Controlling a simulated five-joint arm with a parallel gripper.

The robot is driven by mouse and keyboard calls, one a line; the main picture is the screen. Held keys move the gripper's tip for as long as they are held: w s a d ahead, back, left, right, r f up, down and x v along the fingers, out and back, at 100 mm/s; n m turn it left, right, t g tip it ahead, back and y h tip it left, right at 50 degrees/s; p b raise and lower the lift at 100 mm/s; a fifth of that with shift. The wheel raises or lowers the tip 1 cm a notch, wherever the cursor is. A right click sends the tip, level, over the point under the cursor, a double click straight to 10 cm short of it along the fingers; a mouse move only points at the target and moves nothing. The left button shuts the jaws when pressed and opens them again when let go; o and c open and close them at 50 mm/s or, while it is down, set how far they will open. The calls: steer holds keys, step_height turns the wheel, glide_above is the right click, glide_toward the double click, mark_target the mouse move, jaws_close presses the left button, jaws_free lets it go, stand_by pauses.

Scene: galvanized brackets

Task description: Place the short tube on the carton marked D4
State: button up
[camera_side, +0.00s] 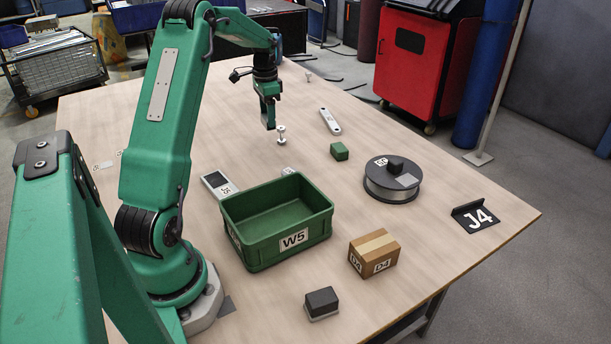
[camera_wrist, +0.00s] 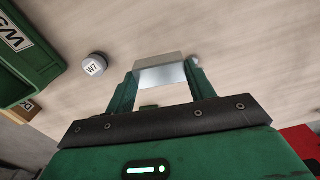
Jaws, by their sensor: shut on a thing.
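My gripper (camera_side: 268,122) is over the far part of the table, well apart from the carton. In the wrist view my gripper (camera_wrist: 160,80) is shut on a grey metal piece with flat faces, which I take to be the short tube (camera_wrist: 162,74). Its ends and any hollow cannot be made out, and in the side view it is not clearly visible. The brown carton marked D4 (camera_side: 374,255) stands on the table at the front right of the green bin, with a bare taped top. Part of it shows at the left edge of the wrist view (camera_wrist: 24,112).
The green bin W5 (camera_side: 276,257) stands between my gripper and the carton. A dark reel (camera_side: 392,188), a green block (camera_side: 339,152), a black J4 sign (camera_side: 479,215) and a dark block (camera_side: 321,302) surround the carton. A white peg (camera_side: 282,137) stands near my gripper.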

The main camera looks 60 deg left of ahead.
steer(key=w+d+r+m, duration=0.1)
steer(key=w+d+m, duration=0.15)
steer(key=d, duration=0.85)
steer(key=w+d+r+m, duration=0.2)
steer(key=d+m, duration=0.1)
steer(key=d, duration=0.7)
steer(key=w+d+r+m, duration=0.1)
steer(key=w+d+m, duration=0.15)
steer(key=d, duration=0.85)
steer(key=s+d+r+m, duration=0.1)
steer(key=s+d+m, duration=0.2)
steer(key=s+d, duration=0.35)
steer(key=s+d+m, duration=0.3)
steer(key=d, duration=0.7)
steer(key=s+d+r+m, duration=0.1)
steer(key=s+d+m, duration=0.1)
steer(key=s+d, duration=0.45)
glide_above(376, 244)
step_height(376, 244, down, 7)
steer(key=shift+r, duration=0.1)
steer(key=shift+f, duration=2)
steer(key=shift+f, duration=0.15)
